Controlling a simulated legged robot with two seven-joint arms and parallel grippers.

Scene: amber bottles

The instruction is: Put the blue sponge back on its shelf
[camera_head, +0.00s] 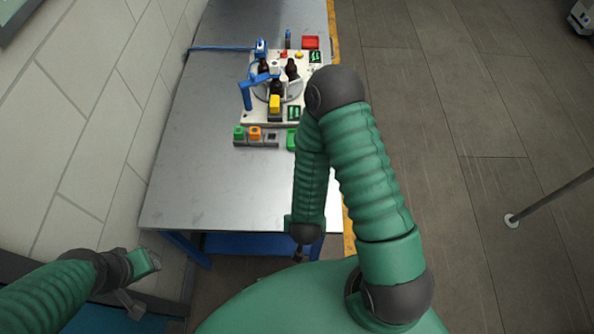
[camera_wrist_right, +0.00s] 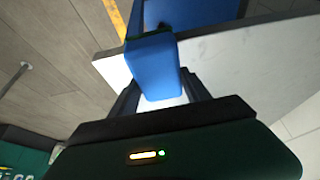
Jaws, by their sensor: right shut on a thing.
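My right gripper (camera_wrist_right: 160,88) is shut on the blue sponge (camera_wrist_right: 154,66), a blue block that sticks out beyond the fingers in the right wrist view. In the head view my right gripper (camera_head: 303,244) hangs by the table's near right corner, and the sponge is hidden there. A blue lower shelf (camera_head: 247,243) shows under the near end of the table; a blue surface (camera_wrist_right: 205,14) also shows beyond the sponge in the wrist view. My left gripper (camera_head: 138,284) is at the lower left, apart from the table, and its jaws are unclear.
The metal table (camera_head: 205,180) has a clear near half. A white board (camera_head: 262,117) with dark bottles, a round holder and coloured blocks stands farther back. A grey strip (camera_head: 256,143) holds green and orange blocks. A wall runs along the left; open floor (camera_head: 430,130) lies right.

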